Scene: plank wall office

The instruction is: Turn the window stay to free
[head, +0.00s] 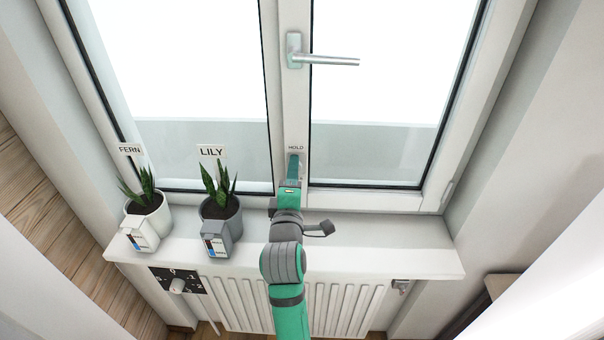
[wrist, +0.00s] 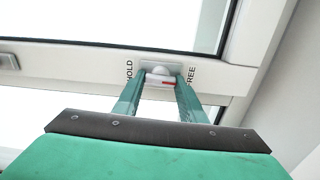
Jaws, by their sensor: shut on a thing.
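The window stay (wrist: 160,71) is a small white part with a red mark on a grey plate on the white window frame (wrist: 90,64). In the wrist view it sits between the words HOLD, on its left, and FREE, on its right. My gripper (wrist: 162,84) is shut on the stay, with one green finger on each side of it. In the head view my gripper (head: 292,166) reaches the frame's middle post just below the word HOLD. There it hides most of the stay and the word FREE. I cannot tell exactly which word the stay points to.
A window handle (head: 322,59) is higher on the same post. Two potted plants, FERN (head: 148,203) and LILY (head: 221,206), stand on the sill (head: 390,245) left of my arm. The sill's right part is clear.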

